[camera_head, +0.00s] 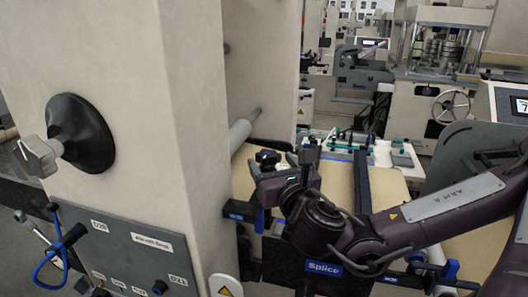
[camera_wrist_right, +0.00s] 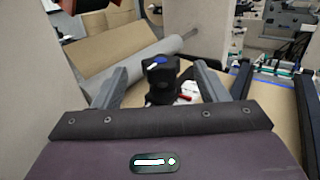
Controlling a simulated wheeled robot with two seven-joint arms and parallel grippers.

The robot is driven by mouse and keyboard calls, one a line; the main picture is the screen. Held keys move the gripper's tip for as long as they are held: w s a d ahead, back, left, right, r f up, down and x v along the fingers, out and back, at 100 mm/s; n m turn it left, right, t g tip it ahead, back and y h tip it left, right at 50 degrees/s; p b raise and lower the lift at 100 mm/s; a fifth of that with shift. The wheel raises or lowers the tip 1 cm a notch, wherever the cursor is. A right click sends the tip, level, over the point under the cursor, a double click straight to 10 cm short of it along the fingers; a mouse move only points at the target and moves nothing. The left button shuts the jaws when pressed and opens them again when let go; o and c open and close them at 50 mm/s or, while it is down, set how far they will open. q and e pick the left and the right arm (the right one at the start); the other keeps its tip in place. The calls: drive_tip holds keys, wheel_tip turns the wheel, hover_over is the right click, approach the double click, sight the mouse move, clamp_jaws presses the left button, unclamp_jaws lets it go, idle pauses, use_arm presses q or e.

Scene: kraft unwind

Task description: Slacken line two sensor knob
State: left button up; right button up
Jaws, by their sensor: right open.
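My right gripper (camera_head: 282,163) is open over the splice table, with its arm coming in from the right. A small black knob (camera_head: 267,157) stands by its fingers. In the right wrist view the black knob (camera_wrist_right: 160,82), with a blue mark on top, stands ahead of the palm and between the open fingers (camera_wrist_right: 160,72). No contact between fingers and knob is visible. A larger grey knob (camera_head: 38,156) on a black disc sits on the pale column at left. No label reading line two is legible on either knob. My left gripper is out of view.
The pale column (camera_head: 180,120) stands left of my right gripper. A grey roller (camera_wrist_right: 150,68) lies beyond the knob. The blue Splice label (camera_head: 323,267) is on the table's front. A grey panel (camera_head: 120,250) with a blue cable is at lower left.

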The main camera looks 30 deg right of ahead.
sight(267, 150)
drive_tip(key=shift+w+d+f+b, duration=0.15)
drive_tip(key=shift+w+d+f, duration=0.05)
drive_tip(key=shift+w, duration=0.35)
drive_tip(key=shift+w+d+f+b, duration=0.15)
drive_tip(key=shift+w, duration=0.35)
drive_tip(key=shift+w+d+r+b, duration=0.1)
drive_tip(key=shift+w+d+b, duration=0.05)
drive_tip(key=shift+w+b, duration=0.55)
drive_tip(key=shift+w, duration=0.15)
drive_tip(key=shift+w+d+b, duration=0.15)
drive_tip(key=shift+w+b, duration=0.15)
drive_tip(key=shift+w+d, duration=0.35)
drive_tip(key=shift+w, duration=0.6)
drive_tip(key=shift+w+a, duration=0.1)
drive_tip(key=shift+w, duration=0.1)
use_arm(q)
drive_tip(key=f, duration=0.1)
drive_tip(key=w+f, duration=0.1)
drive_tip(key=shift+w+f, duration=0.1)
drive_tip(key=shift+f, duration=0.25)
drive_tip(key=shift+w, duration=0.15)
